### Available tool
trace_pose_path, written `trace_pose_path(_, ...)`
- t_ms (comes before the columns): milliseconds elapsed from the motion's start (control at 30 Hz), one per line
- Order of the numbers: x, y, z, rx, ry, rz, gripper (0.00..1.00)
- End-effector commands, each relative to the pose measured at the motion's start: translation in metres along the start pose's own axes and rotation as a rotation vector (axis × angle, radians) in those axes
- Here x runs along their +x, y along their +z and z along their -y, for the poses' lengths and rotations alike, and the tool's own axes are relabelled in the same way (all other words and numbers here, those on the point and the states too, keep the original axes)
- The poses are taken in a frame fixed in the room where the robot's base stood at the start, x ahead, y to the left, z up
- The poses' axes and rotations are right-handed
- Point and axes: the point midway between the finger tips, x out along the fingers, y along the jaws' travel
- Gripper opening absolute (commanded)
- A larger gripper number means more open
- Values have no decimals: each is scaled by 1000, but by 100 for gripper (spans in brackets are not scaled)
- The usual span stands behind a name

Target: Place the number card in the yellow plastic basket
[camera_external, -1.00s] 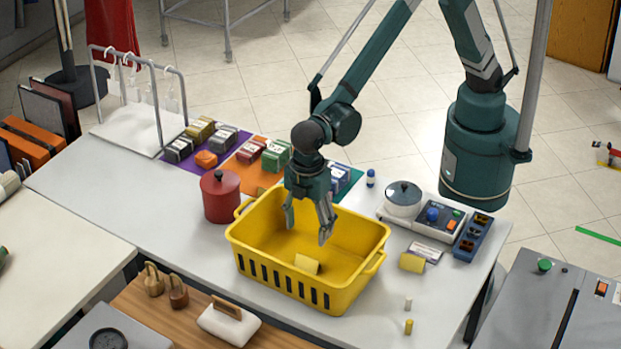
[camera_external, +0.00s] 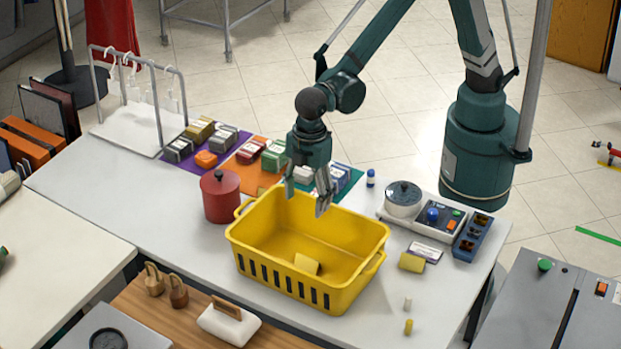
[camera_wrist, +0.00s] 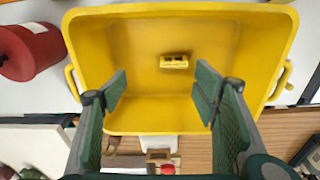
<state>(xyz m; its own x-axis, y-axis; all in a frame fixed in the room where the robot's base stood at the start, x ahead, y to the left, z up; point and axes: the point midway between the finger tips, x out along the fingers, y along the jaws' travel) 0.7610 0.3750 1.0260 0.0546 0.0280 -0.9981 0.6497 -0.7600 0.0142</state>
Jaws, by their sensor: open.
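The yellow plastic basket (camera_external: 265,280) stands on the grey counter, and it fills much of the wrist view (camera_wrist: 125,50). A small yellow card-like piece (camera_external: 307,264) lies inside on the basket floor, in the wrist view too (camera_wrist: 174,62); it looks like the number card, but no number is readable. My gripper (camera_external: 306,200) is open and empty above the basket's back part, apart from the piece. In the wrist view its fingers (camera_wrist: 160,95) are spread wide with nothing between them.
A red canister (camera_external: 221,197) stands just left of the basket. Right of it are another yellow piece (camera_external: 412,263), a white card (camera_external: 426,252) and a device with a round pot (camera_external: 404,200). Coloured boxes (camera_external: 275,155) line the back. The counter's front right is mostly clear.

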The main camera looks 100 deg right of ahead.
Motion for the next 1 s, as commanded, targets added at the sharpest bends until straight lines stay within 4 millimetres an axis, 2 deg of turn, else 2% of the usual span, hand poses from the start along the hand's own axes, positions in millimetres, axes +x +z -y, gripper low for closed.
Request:
trace_pose_path(200, -40, 37, -24, 60, 14, -44, 60)
trace_pose_path(500, -85, 88, -50, 138, 33, -103, 60)
trace_pose_path(1000, -142, 182, -80, 266, 69, -201, 60)
